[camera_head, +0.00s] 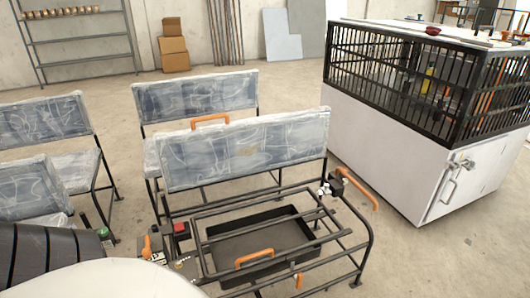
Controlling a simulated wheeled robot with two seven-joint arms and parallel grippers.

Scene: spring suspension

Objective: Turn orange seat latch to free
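A seat frame of dark metal tubes (365,226) with a plastic-wrapped backrest (245,152) stands in the middle. Several orange parts are on it, and I cannot tell which is the seat latch. An orange lever (147,246) stands near upright at the frame's left side. A long orange handle (360,190) slants at its right side. A small orange piece (299,281) sits on the front tube. An orange grip (254,257) lies over the dark tray (248,239) inside the frame. Neither of my grippers shows.
More wrapped seats (45,120) stand at the left and behind. A white cabinet with a black barred cage (400,150) stands at the right. Cardboard boxes (173,46) and a shelf rack (82,42) are at the back wall. Bare floor lies between seat and cabinet.

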